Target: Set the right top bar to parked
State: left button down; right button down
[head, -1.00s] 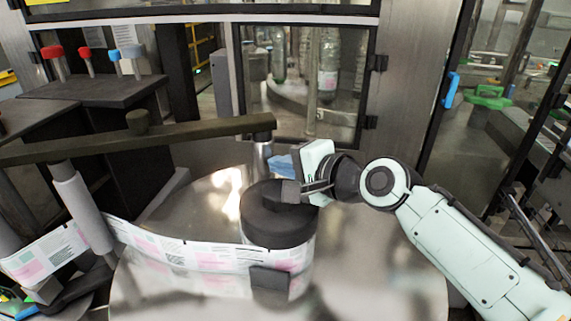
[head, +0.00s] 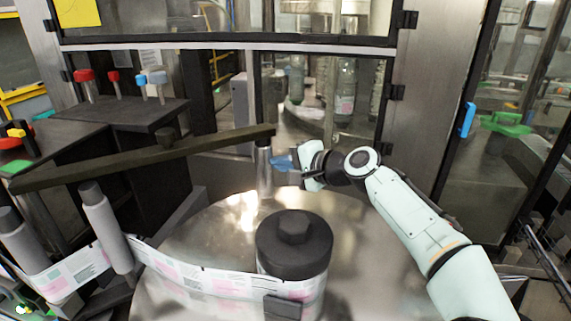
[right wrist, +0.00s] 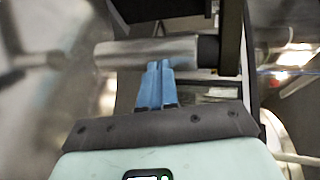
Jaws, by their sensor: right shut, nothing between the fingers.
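A long dark bar (head: 140,160) runs across the head view from the left edge to a metal post (head: 264,170) behind the reel. Its right end rests over the post's top. My right gripper (head: 280,162) is just right of the post, below the bar's end, with its blue fingers shut and empty. In the right wrist view, the blue fingertips (right wrist: 158,72) meet or nearly meet the shiny post (right wrist: 150,52); contact is unclear. The dark bar (right wrist: 232,40) shows at the right there. My left gripper is out of view.
A black-capped label reel (head: 293,240) stands on the round metal table (head: 200,235) in front of the post. The label web (head: 190,278) runs left to grey rollers (head: 105,225). A glazed door (head: 330,90) stands behind, with bottles beyond.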

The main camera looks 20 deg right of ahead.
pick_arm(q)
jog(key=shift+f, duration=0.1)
pick_arm(e)
jog(key=shift+s+d, duration=0.1)
jog(key=shift+s, duration=0.05)
